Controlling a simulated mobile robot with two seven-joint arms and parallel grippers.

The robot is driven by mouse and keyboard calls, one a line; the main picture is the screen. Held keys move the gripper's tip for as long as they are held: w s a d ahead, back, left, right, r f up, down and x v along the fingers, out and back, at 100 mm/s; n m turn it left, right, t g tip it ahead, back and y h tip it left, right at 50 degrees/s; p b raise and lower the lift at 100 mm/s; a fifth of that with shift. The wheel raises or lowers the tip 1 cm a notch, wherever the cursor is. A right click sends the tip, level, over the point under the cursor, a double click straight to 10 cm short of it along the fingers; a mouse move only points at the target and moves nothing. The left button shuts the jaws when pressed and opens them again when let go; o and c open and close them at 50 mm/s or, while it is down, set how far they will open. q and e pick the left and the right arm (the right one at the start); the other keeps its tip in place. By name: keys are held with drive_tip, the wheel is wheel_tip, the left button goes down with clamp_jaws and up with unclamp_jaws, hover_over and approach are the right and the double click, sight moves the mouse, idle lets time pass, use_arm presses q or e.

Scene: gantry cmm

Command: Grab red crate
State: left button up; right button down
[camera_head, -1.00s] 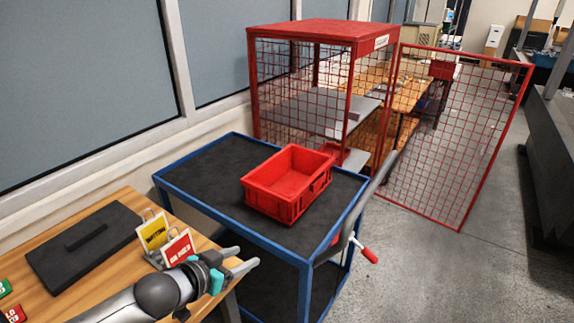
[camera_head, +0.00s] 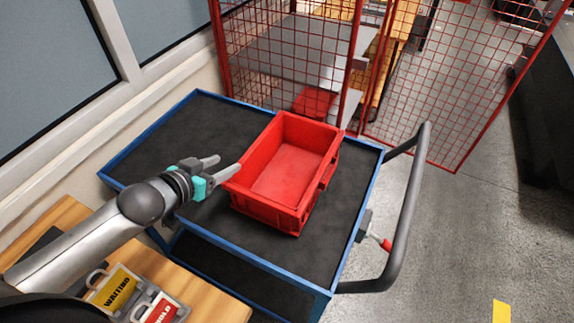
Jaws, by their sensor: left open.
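The red crate (camera_head: 285,172) is an empty open-topped box standing on the black top of a blue-framed cart (camera_head: 170,128). It sits toward the cart's right half. My left gripper (camera_head: 226,167) comes in from the left, with its fingers apart and nothing between them. Its fingertips are close to the crate's left wall; I cannot tell whether one touches it. My right gripper is not in view.
A red mesh cage (camera_head: 287,45) stands behind the cart, with its mesh door (camera_head: 455,80) swung out to the right. The cart's curved grey handle (camera_head: 410,215) sticks out right. A wooden table (camera_head: 215,303) at lower left holds a yellow sign (camera_head: 117,289) and a red sign (camera_head: 160,310).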

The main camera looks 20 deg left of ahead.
sight(247, 154)
use_arm(q)
drive_tip(key=b+x, duration=0.1)
drive_tip(key=x, duration=0.7)
drive_tip(key=shift+b, duration=0.35)
drive_tip(key=shift+d+b+x, duration=0.15)
drive_tip(key=shift+b+x, duration=0.25)
drive_tip(key=shift+x, duration=0.9)
drive_tip(key=shift+d+b+x, duration=0.15)
drive_tip(key=shift+b+x, duration=0.2)
drive_tip(key=shift+x, duration=1)
drive_tip(key=shift+s+f, duration=0.1)
drive_tip(key=shift+c, duration=0.2)
clamp_jaws()
drive_tip(key=shift+r, duration=0.2)
